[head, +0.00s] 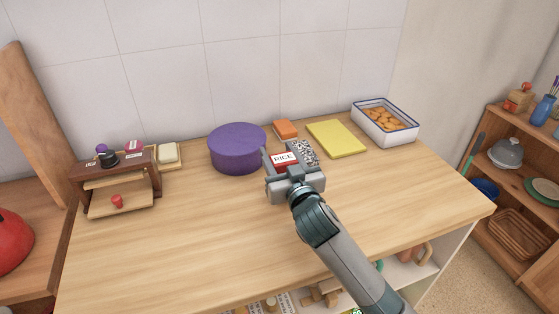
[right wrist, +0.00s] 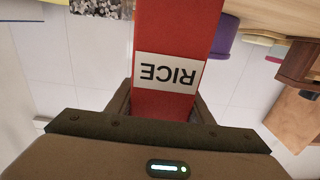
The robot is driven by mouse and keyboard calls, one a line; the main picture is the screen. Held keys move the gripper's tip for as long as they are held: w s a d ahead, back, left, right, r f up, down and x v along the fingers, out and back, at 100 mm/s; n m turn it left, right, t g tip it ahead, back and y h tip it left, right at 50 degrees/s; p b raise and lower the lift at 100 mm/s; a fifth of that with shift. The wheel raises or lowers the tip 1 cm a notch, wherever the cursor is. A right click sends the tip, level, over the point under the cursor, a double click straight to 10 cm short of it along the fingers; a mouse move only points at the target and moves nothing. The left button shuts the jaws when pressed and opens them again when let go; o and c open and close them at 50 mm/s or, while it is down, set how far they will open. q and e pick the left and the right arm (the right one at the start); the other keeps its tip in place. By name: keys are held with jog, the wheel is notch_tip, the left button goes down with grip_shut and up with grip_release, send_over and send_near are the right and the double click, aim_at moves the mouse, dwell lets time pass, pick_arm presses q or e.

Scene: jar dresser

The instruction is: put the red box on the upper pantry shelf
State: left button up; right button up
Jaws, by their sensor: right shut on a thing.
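The red box (head: 281,160) with a white RICE label is between the fingers of my right gripper (head: 291,168), above or at the wooden counter; I cannot tell whether it touches the top. In the right wrist view the red box (right wrist: 172,30) fills the space between the fingers, with its label upside down. The gripper is shut on it. A wooden shelf unit (head: 513,118) with several levels stands at the right; its upper level holds a small wooden item and a blue vase. I cannot tell if it is the pantry. My left gripper is not in view.
On the counter (head: 190,240), a purple round tin (head: 237,150), a black-and-white speckled item (head: 304,152), an orange block (head: 285,130), a yellow board (head: 336,138) and a white dish (head: 386,123) stand near the box. A small drawer chest (head: 112,180) is at the left. The front counter is clear.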

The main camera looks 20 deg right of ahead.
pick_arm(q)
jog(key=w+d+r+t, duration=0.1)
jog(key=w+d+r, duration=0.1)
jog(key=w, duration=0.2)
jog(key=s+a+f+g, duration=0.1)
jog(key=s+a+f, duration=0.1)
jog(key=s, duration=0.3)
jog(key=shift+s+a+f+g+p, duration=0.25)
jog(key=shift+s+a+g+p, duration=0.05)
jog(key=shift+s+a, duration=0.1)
pick_arm(e)
jog(key=s+d+r, duration=0.7)
jog(key=s+r, duration=0.2)
jog(key=r, duration=0.1)
jog(key=shift+d+r, duration=0.2)
jog(key=shift+r, duration=0.2)
jog(key=shift+f, duration=0.1)
